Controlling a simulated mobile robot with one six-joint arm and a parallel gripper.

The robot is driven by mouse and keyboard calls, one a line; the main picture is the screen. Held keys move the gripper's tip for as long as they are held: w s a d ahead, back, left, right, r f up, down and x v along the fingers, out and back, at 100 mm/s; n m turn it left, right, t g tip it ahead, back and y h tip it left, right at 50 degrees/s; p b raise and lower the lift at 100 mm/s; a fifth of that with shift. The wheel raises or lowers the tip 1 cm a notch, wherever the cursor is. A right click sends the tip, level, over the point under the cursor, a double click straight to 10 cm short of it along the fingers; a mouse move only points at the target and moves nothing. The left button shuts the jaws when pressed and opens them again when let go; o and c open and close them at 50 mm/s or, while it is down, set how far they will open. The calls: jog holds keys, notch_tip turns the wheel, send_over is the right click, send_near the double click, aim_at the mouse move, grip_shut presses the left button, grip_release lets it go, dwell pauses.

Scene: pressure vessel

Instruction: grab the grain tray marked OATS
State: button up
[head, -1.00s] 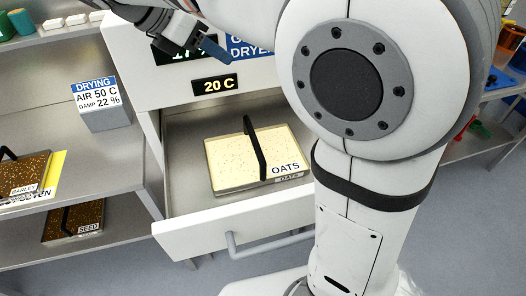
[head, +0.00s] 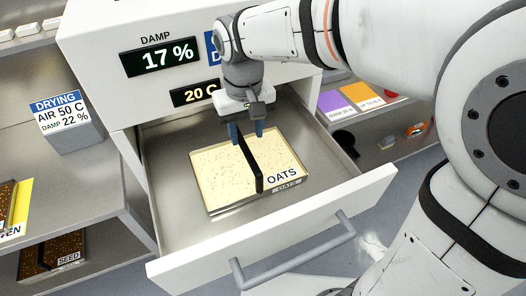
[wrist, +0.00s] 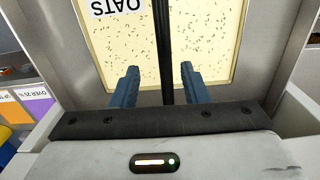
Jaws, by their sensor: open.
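The grain tray marked OATS (head: 216,178) lies flat in the open dryer drawer, filled with pale speckled grain. A black upright handle (head: 249,165) runs across its middle. My gripper (head: 247,136) points down above the far end of the handle, its blue fingers apart. In the wrist view the tray (wrist: 215,45) fills the upper middle, with its OATS label upside down. The handle (wrist: 163,50) passes between the open fingers (wrist: 160,80). Whether the fingers are low enough to flank the handle is hard to tell. They do not hold it.
The drawer front (head: 275,240) with its grey bar handle (head: 295,252) stands out toward me. The dryer body (head: 100,50) with its displays rises behind. Drawer floor around the tray is free.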

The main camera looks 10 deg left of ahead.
aim_at(245, 145)
jog(key=f, duration=0.7)
jog(key=shift+s+a+f, duration=0.1)
jog(key=shift+a+f, duration=0.15)
jog(key=shift+f, duration=0.05)
grip_shut()
